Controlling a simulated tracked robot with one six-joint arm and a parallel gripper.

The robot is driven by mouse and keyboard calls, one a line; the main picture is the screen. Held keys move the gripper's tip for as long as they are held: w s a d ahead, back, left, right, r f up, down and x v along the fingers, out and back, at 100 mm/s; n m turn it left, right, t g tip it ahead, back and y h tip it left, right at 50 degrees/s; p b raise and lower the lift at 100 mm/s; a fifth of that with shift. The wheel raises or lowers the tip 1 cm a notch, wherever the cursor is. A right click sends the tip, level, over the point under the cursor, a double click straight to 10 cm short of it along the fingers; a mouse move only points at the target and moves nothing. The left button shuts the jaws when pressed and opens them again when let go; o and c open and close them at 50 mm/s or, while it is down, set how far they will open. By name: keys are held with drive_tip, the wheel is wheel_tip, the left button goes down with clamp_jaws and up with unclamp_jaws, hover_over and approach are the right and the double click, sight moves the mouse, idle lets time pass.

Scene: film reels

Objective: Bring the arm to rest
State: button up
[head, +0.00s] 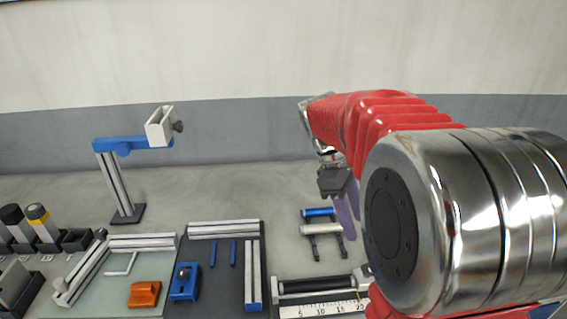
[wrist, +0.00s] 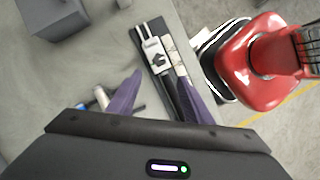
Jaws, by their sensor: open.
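My arm reaches in from the right of the head view, with a large chrome joint in front and a red ribbed sleeve behind it. My gripper (head: 351,230) hangs from its far end, fingers pointing down, over the right part of the bench. Its two purple fingers are spread apart with nothing between them. The wrist view also shows my gripper (wrist: 160,76), open and empty. The chrome joint hides the bench's right side in the head view.
A rail with a ruler (head: 322,310) lies in front. Dark and green mats with an orange block (head: 144,294) and blue block (head: 185,282) lie left. A blue-armed post (head: 120,185) stands behind.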

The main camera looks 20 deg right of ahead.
drive_tip(key=s+a+f+m+t+y, duration=0.1)
drive_tip(key=a+f+m+t, duration=0.25)
drive_tip(key=a+m, duration=0.4)
drive_tip(key=s+a+r+t+y, duration=0.1)
drive_tip(key=s+a+r+t, duration=0.1)
drive_tip(key=s+a, duration=0.2)
drive_tip(key=s+a+r+t+y, duration=0.1)
drive_tip(key=s+a+r+t, duration=0.1)
drive_tip(key=a, duration=0.6)
drive_tip(key=shift+s+m+t, duration=0.35)
drive_tip(key=shift+s+t, duration=0.5)
drive_tip(key=shift+s, duration=0.4)
drive_tip(key=shift+a, duration=0.1)
drive_tip(key=shift+c, duration=0.5)
